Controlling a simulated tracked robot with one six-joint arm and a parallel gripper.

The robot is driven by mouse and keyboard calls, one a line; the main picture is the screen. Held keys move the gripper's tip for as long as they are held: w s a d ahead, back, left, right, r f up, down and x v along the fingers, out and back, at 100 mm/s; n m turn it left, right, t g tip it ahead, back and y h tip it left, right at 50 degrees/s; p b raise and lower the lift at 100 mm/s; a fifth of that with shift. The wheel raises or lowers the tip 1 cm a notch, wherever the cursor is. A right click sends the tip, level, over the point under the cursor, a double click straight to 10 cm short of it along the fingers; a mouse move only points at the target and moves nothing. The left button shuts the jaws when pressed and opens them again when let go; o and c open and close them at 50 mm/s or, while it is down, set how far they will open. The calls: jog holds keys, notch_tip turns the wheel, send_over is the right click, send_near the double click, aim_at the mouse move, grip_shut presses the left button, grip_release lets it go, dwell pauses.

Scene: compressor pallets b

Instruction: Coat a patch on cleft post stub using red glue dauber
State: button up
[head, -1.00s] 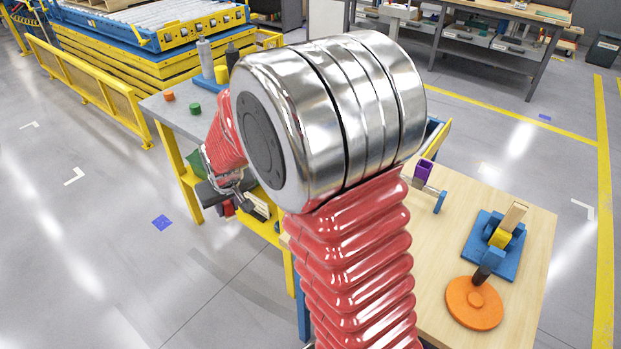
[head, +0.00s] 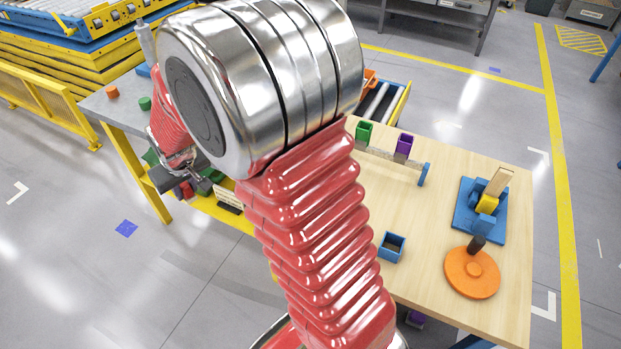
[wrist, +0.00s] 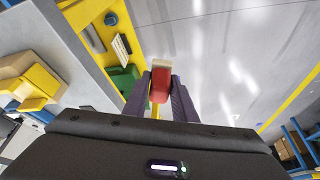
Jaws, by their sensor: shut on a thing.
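The red glue dauber (wrist: 160,82), a red block with a pale tip, is between the fingers of my gripper (wrist: 159,92) in the wrist view. The gripper is shut on it, and the pale end points away from me. In the head view my gripper (head: 178,180) is at the left, beside the grey table, with a bit of red at its jaws. On the wooden table, a pale wooden piece (head: 499,181) leans in a blue and yellow holder. I cannot tell which is the cleft post stub.
The grey table (head: 112,110) at left has small blocks, with a yellow shelf below. Open floor lies in front.

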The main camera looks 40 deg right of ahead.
jog(key=shift+s+d, duration=0.25)
jog(key=shift+d, duration=0.3)
jog(key=s+d+r+n+g+y, duration=0.1)
jog(key=s+d+r+n+y, duration=0.1)
jog(key=s+d+n, duration=0.4)
jog(key=s+d+r+n+g+y, duration=0.1)
jog(key=s+d+n, duration=0.6)
jog(key=s+d, duration=0.9)
jog(key=shift+s+r+g+y, duration=0.3)
jog(key=shift+s+r+y, duration=0.1)
jog(key=shift+r+y, duration=0.15)
jog(key=shift+f, duration=0.15)
jog(key=shift+f, duration=2.9)
jog(key=shift+f, duration=0.5)
dwell(0.5)
